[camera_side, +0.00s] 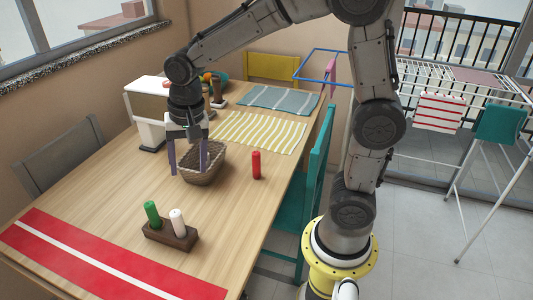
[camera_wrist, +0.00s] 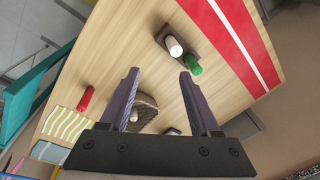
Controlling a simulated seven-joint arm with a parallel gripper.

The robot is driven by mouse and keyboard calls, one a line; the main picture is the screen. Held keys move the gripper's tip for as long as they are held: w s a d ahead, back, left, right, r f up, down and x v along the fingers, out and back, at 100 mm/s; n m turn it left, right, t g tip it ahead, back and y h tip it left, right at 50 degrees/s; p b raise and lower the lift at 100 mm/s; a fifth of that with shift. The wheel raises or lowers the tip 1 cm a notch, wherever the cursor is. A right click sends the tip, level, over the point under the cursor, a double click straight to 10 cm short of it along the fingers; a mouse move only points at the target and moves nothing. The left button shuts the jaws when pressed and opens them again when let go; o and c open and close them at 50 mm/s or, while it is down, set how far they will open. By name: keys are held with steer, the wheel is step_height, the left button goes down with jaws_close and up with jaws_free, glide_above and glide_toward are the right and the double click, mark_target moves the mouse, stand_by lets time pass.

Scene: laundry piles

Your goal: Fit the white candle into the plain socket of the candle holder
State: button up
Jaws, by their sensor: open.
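The sockets are hidden under the candles, so I cannot tell which is plain or how deep the white candle sits. My gripper (camera_side: 187,172) points down, open, with its purple fingers beside the basket, behind the holder in the side view.
A woven basket (camera_side: 211,163) stands by my right finger. A red striped runner (camera_side: 100,262) lies in front of the holder. Striped mats and a boxy white appliance (camera_side: 150,133) are farther back. Bare wood lies between basket and holder.

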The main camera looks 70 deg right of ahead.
steer(key=s+d+r+n+t, duration=0.1)
steer(key=s+r+n+t, duration=0.1)
steer(key=s+n, duration=0.3)
steer(key=s+d+r+n+t, duration=0.2)
steer(key=s+n, duration=0.3)
steer(key=s, duration=0.8)
steer(key=shift+s+r+n, duration=0.15)
steer(key=shift+r+n, duration=0.15)
steer(key=shift+r, duration=0.3)
